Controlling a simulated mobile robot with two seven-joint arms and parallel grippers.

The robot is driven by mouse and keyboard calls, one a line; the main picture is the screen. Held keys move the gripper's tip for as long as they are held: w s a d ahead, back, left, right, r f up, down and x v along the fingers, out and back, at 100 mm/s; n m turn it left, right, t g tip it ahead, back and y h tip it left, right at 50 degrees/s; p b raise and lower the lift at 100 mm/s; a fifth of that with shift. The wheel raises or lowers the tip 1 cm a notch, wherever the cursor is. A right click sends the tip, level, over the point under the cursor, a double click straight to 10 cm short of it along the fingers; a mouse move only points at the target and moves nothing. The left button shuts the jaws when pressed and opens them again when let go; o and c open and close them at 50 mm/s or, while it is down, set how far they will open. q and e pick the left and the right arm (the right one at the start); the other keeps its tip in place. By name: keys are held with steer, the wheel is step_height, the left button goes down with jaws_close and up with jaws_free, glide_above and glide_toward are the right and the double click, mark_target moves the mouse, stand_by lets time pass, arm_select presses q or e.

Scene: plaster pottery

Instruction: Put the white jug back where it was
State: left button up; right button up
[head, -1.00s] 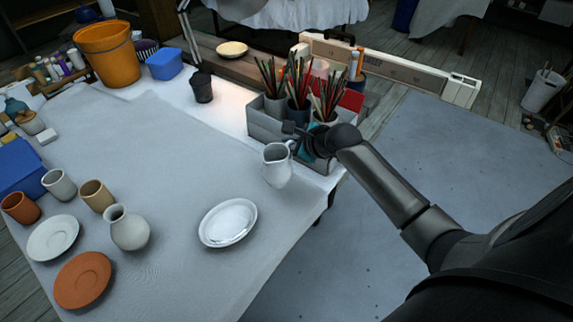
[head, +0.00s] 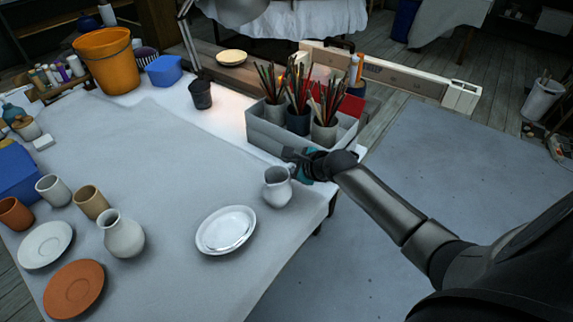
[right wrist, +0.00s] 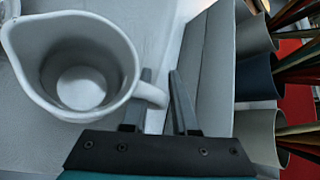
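The white jug (head: 277,190) is upright at the right side of the cloth-covered table, right of the white plate (head: 226,231), and appears to rest on the table. In the right wrist view the jug (right wrist: 75,65) shows from above, empty, its handle reaching toward my fingers. My right gripper (head: 291,163) is at the handle side of the jug. In the right wrist view its two fingers (right wrist: 160,95) stand apart, with the handle's outer end in the gap and crossing over the left finger. My left gripper is not in view.
A grey box (head: 285,139) with pots of pencils stands close behind my right gripper. Left are a round vase (head: 123,238), an orange saucer (head: 74,289), a white saucer (head: 45,245) and several cups. The middle of the table is clear.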

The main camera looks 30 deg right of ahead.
steer(key=shift+o, duration=1.4)
steer(key=p+v, duration=0.4)
steer(key=v, duration=0.8)
steer(key=shift+p, duration=0.4)
steer(key=shift+d, duration=0.1)
